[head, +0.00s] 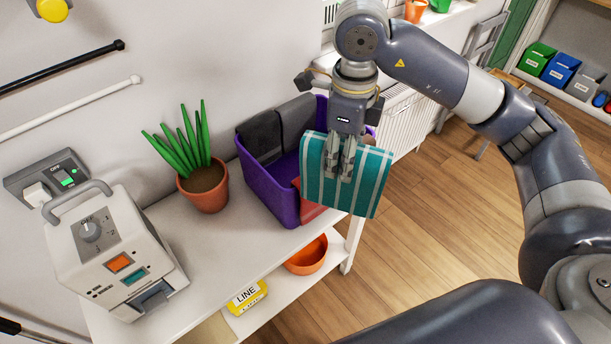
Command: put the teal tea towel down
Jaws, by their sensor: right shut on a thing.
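The teal tea towel (372,185) has white stripes and hangs from my right gripper (344,172), in the middle of the head view. The gripper is shut on the towel, its fingers pointing down. The towel hangs in front of the right end of a purple bin (263,190) and hides part of it. I cannot tell whether the towel touches the bin. A dark grey cloth (262,135) hangs over the bin's back left wall. A red item shows partly behind the towel. My left gripper is not in view.
A white shelf unit (235,245) carries the bin, a potted plant (205,188) and a grey-white box with a dial (120,250). Its top is bare in front of the plant. An orange bowl (307,257) and a yellow box (246,297) sit lower. Wood floor (430,240) lies open at right.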

